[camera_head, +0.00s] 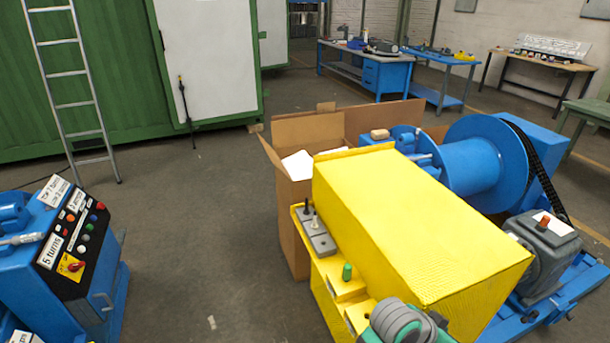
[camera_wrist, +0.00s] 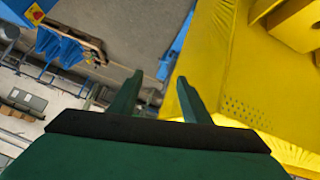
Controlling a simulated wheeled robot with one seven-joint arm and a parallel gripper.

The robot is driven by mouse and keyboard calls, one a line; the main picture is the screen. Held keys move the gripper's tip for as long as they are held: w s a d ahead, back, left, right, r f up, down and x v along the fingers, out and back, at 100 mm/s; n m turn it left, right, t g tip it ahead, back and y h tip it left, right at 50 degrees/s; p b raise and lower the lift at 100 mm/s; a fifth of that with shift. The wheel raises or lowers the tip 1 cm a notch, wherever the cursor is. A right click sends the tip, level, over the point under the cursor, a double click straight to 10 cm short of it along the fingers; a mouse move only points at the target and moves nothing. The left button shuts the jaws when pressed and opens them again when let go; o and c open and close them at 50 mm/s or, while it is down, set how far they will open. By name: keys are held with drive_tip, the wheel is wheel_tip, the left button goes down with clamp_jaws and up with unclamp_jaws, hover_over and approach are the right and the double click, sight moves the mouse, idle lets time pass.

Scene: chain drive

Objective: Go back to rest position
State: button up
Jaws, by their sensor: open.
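In the wrist view my gripper (camera_wrist: 160,77) has its two dark green fingers apart, with nothing held between them. Its right finger is in front of the edge of a yellow machine housing, and I cannot tell whether they touch. The yellow housing (camera_head: 420,215) is large and box-shaped in the head view, right of centre; it also fills the right of the wrist view (camera_wrist: 250,75). A rounded grey and green part shows at the bottom edge of the head view, probably mine. The fingers are not clearly visible there.
A blue drum (camera_head: 470,165) with a black chain and a grey gearbox (camera_head: 545,245) stand right of the housing. An open cardboard box (camera_head: 292,215) is behind it. A blue control panel (camera_head: 75,255) is at left, a ladder (camera_head: 75,100) behind. The floor (camera_head: 200,220) between is clear.

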drive_tip(key=s+a+f+n+t+y, duration=0.35)
drive_tip(key=a+n+t, duration=0.3)
drive_tip(key=a, duration=0.25)
drive_tip(key=s+a+f+n+t+y, duration=0.2)
drive_tip(key=s+a+f+n+t, duration=0.3)
drive_tip(key=a+n, duration=0.35)
drive_tip(key=s+a+r+m+y, duration=0.1)
drive_tip(key=s+a+y, duration=0.1)
drive_tip(key=s+a, duration=0.6)
drive_tip(key=s+a+r+m+t+y, duration=0.1)
drive_tip(key=s+a+r+m+y, duration=0.1)
drive_tip(key=s+a, duration=0.6)
drive_tip(key=shift+s+a+m, duration=0.3)
drive_tip(key=shift+s+a, duration=0.1)
drive_tip(key=shift+s, duration=0.8)
